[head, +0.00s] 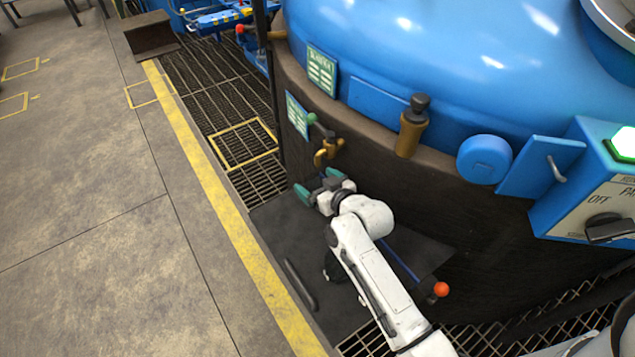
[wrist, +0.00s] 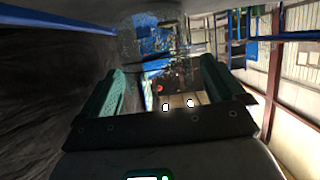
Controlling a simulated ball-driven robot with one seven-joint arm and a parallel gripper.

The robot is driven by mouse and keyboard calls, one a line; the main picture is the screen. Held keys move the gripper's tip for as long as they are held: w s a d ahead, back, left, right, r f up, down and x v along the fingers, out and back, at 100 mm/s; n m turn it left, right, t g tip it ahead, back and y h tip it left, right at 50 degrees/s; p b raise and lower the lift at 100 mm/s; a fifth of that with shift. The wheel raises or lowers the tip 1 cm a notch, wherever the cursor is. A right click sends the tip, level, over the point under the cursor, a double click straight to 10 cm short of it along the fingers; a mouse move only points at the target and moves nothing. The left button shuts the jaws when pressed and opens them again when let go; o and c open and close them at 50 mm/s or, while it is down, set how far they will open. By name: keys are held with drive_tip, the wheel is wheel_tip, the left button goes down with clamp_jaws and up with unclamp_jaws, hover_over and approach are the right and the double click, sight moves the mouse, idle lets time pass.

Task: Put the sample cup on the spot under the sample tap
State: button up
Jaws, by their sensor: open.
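My gripper (head: 317,184) is open, its two green fingers spread, low beside the dark furnace wall and just below the brass sample tap (head: 328,151) in the head view. In the wrist view the open fingers (wrist: 163,66) have nothing clearly between them. A pale see-through shape (wrist: 140,38) lies ahead of the fingertips there; I cannot tell whether it is the sample cup. No cup can be made out in the head view. The spot directly under the tap is not clear to see, with my gripper close below it.
The blue furnace vessel (head: 420,50) and its dark wall stand close on the right. A yellow square (head: 245,146) marks the grating to the left. A dark plate (head: 268,232) lies below my arm. An orange-red knob (head: 441,289) is nearby. The concrete floor (head: 100,230) is open at left.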

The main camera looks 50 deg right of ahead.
drive_tip(key=p+v, duration=0.1)
drive_tip(key=v, duration=1.1)
drive_tip(key=shift+c, duration=0.3)
idle(0.7)
